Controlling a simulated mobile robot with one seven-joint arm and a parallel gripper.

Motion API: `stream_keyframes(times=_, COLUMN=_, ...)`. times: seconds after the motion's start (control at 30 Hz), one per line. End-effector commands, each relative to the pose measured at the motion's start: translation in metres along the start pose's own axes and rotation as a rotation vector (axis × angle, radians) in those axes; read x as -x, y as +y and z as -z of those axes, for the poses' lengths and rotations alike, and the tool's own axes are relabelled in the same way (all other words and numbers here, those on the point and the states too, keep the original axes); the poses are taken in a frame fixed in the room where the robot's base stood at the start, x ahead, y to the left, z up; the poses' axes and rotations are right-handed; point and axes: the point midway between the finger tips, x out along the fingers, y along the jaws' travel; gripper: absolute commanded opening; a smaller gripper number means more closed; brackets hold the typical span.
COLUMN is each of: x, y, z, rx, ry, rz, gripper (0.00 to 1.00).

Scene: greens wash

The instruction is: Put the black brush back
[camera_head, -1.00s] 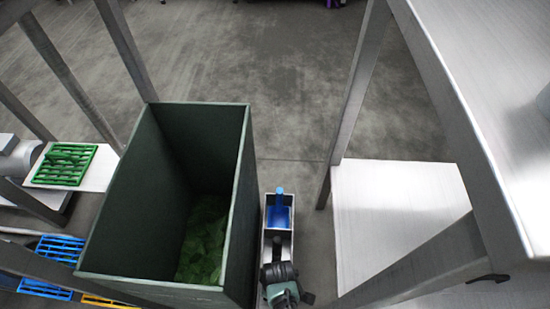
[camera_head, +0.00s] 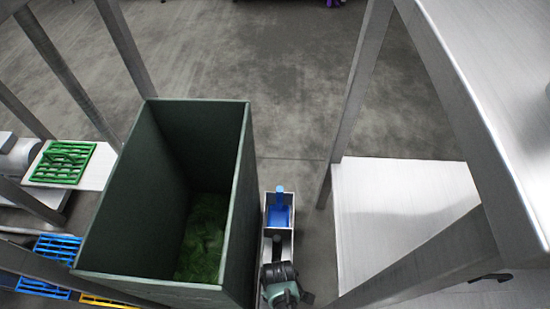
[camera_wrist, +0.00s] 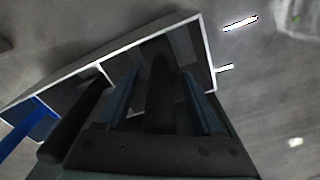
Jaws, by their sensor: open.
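A narrow metal holder (camera_head: 293,220) with compartments stands beside the green bin. A blue tool (camera_head: 280,197) stands in its far compartment; its blue handle also shows in the wrist view (camera_wrist: 24,128). A dark green-black handle (camera_head: 277,243) stands in the middle compartment. My gripper (camera_head: 278,272) is over the near end of the holder and hides that part. In the wrist view my gripper (camera_wrist: 160,100) is open, with a dark upright handle (camera_wrist: 158,88), seemingly the black brush, between its fingers over the end compartment. Its lower end is hidden in shadow.
A tall green bin (camera_head: 240,190) holding leafy greens stands close left of the holder. A metal table (camera_head: 480,90) with a lower shelf (camera_head: 400,205) is on the right. Green (camera_head: 62,163) and blue (camera_head: 55,250) racks lie at left.

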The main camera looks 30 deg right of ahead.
Motion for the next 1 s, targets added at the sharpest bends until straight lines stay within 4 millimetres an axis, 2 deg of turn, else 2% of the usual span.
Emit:
stream_keyframes(times=0.13, x=0.006, y=0.0, z=0.0, rx=0.0, ry=-0.001, rz=0.001, gripper=0.68)
stream_keyframes(times=0.27, x=0.024, y=0.0, z=0.0, rx=0.0, ry=0.0, rz=0.0, gripper=0.68)
stream_keyframes(times=0.5, x=0.075, y=0.0, z=0.0, rx=0.0, ry=0.001, rz=0.0, gripper=0.68)
stream_keyframes(times=0.7, x=0.11, y=0.0, z=0.001, rx=0.0, ry=0.001, rz=-0.001, gripper=0.68)
stream_keyframes(times=0.83, x=0.124, y=0.0, z=0.0, rx=0.0, ry=0.001, rz=0.0, gripper=0.68)
stream_keyframes(times=1.0, x=0.13, y=0.0, z=0.0, rx=0.0, ry=0.0, rz=0.0, gripper=0.68)
